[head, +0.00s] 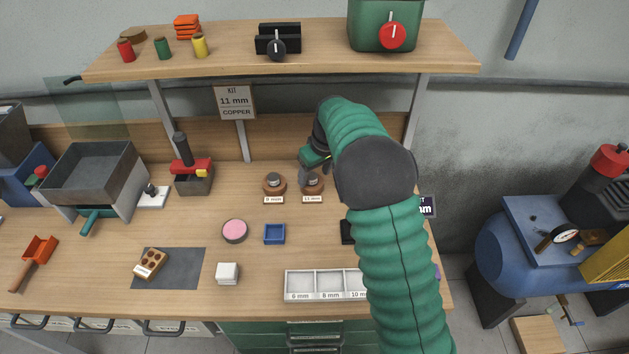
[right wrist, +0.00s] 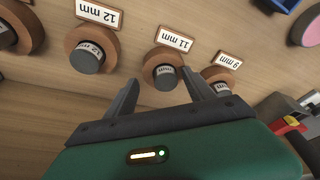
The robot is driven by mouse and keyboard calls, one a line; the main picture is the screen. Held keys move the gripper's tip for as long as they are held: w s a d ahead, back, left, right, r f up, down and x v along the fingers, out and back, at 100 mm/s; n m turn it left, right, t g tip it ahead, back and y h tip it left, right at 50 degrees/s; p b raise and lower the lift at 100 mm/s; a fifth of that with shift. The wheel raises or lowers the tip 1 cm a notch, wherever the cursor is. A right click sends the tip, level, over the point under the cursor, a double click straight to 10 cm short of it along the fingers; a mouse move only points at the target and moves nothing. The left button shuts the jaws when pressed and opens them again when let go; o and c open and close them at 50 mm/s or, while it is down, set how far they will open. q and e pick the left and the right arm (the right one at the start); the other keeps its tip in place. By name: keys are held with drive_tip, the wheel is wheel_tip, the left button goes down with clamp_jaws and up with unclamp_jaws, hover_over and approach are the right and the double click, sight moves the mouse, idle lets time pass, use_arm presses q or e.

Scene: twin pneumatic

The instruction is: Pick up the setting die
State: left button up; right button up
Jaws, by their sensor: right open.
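The setting die marked 11 mm (right wrist: 165,77) is a dark steel cylinder standing on a round wooden base; in the head view it shows partly behind my right gripper (head: 311,184). In the right wrist view my right gripper (right wrist: 160,77) is open and empty. Its two fingers point at the 11 mm die, one tip on each side; I cannot tell whether they touch it. Similar dies stand beside it, one marked 9 mm (right wrist: 221,88) and one marked 12 mm (right wrist: 87,57). A hanging sign (head: 236,102) reads KIT 11 mm COPPER. My left gripper is out of view.
A blue tray (head: 274,241), a pink round pad (head: 234,231) and a white compartment tray (head: 315,271) lie on the bench in front. A red-topped press (head: 192,170) stands left. A shelf (head: 225,62) runs above. My right arm hides the bench's right side.

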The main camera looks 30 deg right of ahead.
drive_tip(key=shift+a, duration=0.25)
drive_tip(key=shift+c, duration=0.7)
drive_tip(key=shift+a, duration=0.4)
drive_tip(key=c, duration=0.5)
drive_tip(key=shift+d, duration=0.1)
drive_tip(key=c, duration=0.5)
drive_tip(key=shift+d, duration=0.25)
clamp_jaws()
drive_tip(key=shift+a, duration=0.15)
